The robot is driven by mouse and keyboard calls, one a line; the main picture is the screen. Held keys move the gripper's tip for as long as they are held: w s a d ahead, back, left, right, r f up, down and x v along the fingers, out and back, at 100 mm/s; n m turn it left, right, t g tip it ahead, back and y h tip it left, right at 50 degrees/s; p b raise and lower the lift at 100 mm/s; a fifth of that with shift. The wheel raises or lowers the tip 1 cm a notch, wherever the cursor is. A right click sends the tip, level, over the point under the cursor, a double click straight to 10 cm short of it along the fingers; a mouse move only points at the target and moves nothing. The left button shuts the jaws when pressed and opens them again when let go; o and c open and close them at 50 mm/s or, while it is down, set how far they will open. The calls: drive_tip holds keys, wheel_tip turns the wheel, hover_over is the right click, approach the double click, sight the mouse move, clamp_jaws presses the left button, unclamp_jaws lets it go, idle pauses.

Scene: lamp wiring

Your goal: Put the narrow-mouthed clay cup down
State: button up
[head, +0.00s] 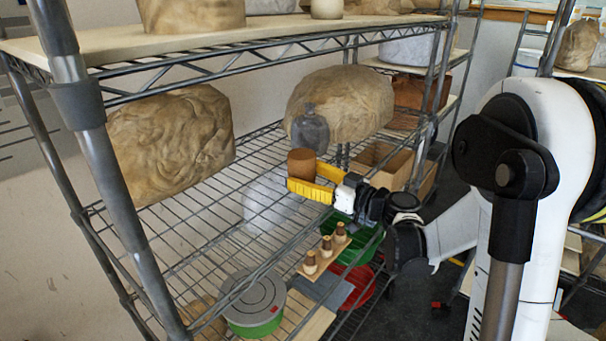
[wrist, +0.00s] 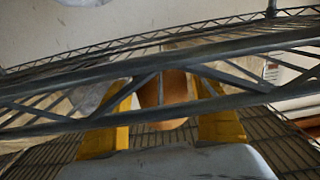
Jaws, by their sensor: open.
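The brown clay cup (head: 302,162) is upright at the wire shelf (head: 215,195) on the middle level. Its base is hidden behind a yellow finger, so its contact with the wires is not visible. My gripper (head: 305,177) is open, with one yellow finger on each side of the cup. In the wrist view the orange-brown cup (wrist: 165,88) shows between the spread fingers of my gripper (wrist: 163,100), with a gap on both sides. A shelf rail crosses in front of it, and the cup's mouth is hidden there.
A dark grey jug (head: 310,130) stands just behind the cup. Large wrapped lumps (head: 170,143) (head: 345,100) stand on the same level. The upper board (head: 200,45) is overhead. A post (head: 95,130) rises at the left. Bare wire shelf lies left of the cup.

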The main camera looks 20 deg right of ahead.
drive_tip(key=v, duration=1.1)
drive_tip(key=shift+s, duration=0.2)
drive_tip(key=shift+d, duration=0.1)
